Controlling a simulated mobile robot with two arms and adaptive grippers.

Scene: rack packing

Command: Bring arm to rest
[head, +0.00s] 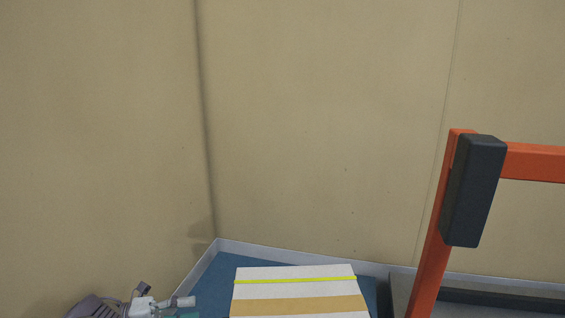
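My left gripper (165,296) shows at the bottom left edge of the head view, partly cut off by the frame. Its two finger parts stand apart, and I see nothing held between them. It is to the left of a white box with a yellow-green stripe and a tan band (295,288), with a gap between them. My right gripper is not in view.
An orange frame (432,255) with a dark grey block (473,190) stands at the right. A dark grey surface (500,298) lies behind its post. Beige walls (320,120) meet in a corner above the blue floor (212,275).

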